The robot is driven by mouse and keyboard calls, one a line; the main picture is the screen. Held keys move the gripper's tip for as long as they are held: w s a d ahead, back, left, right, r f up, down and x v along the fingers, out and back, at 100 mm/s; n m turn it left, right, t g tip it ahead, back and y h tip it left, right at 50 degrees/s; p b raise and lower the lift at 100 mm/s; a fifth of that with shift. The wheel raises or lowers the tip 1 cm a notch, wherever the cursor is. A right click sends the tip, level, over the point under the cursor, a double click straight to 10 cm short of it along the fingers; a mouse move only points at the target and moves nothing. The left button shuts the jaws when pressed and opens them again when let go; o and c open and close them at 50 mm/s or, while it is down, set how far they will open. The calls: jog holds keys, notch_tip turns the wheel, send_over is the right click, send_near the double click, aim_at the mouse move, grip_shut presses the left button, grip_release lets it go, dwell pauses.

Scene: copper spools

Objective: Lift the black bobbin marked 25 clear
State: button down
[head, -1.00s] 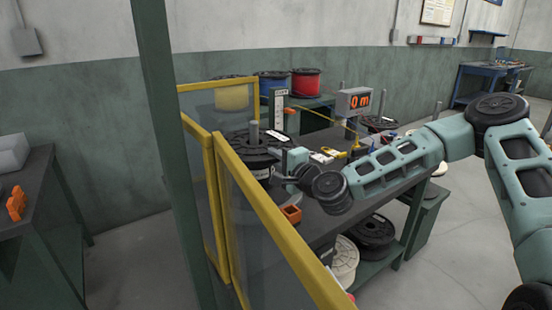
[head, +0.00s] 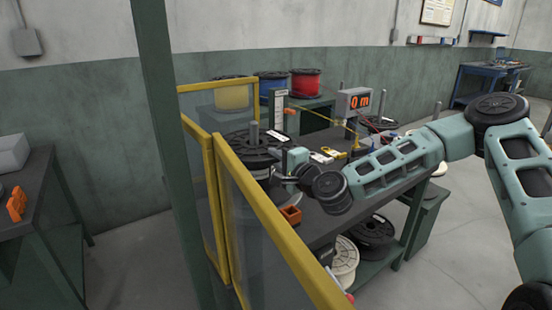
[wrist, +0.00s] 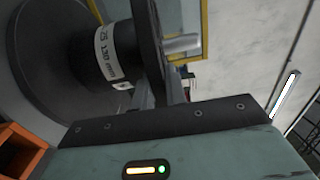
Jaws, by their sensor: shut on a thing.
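The black bobbin (head: 250,152) is around a grey upright post on the dark bench behind the yellow-framed guard. In the wrist view the bobbin (wrist: 105,20) has a white label with 25 on its core, between two wide black flanges. My gripper (head: 284,172) is at the bobbin's right side in the head view. In the wrist view my gripper (wrist: 158,92) is shut on the edge of the near flange. The fingertips are partly hidden by the flange. I cannot tell whether there is a gap beneath the bobbin.
The yellow-framed clear guard (head: 232,205) stands close in front of the bobbin and my gripper. Other spools (head: 372,232) lie on the lower shelf. Open room is above the bobbin.

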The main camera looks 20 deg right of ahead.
notch_tip(320, 180, up, 26)
jog(key=p, duration=1.9)
jog(key=shift+f+p, duration=0.2)
jog(key=shift+p, duration=0.2)
